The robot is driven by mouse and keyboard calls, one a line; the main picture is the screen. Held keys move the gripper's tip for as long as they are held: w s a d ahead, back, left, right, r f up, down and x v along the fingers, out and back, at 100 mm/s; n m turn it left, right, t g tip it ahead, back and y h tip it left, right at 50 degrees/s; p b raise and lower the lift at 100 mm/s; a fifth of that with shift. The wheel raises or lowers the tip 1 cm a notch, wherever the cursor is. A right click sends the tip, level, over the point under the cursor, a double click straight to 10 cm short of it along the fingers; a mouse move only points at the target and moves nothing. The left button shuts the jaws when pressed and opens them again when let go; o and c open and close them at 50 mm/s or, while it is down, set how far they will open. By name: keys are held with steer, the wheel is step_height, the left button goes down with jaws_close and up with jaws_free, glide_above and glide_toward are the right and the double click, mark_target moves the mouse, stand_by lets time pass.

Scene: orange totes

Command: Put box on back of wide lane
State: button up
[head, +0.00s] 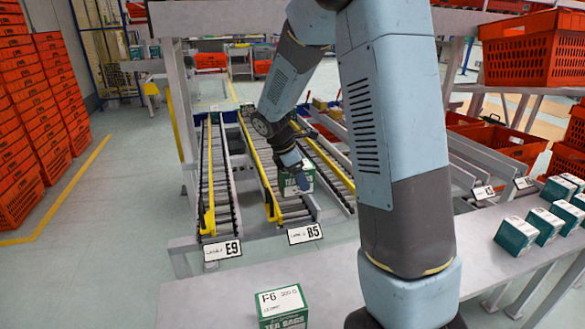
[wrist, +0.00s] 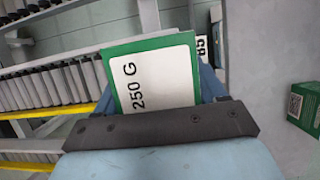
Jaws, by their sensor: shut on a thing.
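My gripper (head: 291,172) is at the end of my arm, over the front part of the wide roller lane (head: 268,165) that stands behind the B5 label. It is shut on a green and white tea box (head: 298,182). In the wrist view the held box (wrist: 150,82) shows a white label reading 250 G and green edges, close in front of the gripper. Whether the box touches the rollers cannot be told. The B5 label (head: 305,233) is on the lane's front end. Part of the lane is hidden by my arm.
A narrower lane (head: 214,170) with label E9 (head: 222,250) lies to the left. Yellow rails (head: 258,165) edge the lanes. Another tea box (head: 283,308) stands on the grey table (head: 215,300) in front. Several more boxes (head: 516,235) stand at the right. Orange totes (head: 22,180) are stacked at left.

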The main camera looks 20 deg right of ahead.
steer(key=shift+w+d+f, duration=0.1)
steer(key=shift+w+d, duration=0.2)
steer(key=shift+w, duration=0.1)
steer(key=shift+f, duration=0.2)
steer(key=shift+a+f, duration=0.15)
steer(key=shift+f, duration=3.45)
steer(key=o, duration=1.2)
steer(key=v, duration=1.3)
steer(key=shift+a+r, duration=0.1)
steer(key=shift+r, duration=0.15)
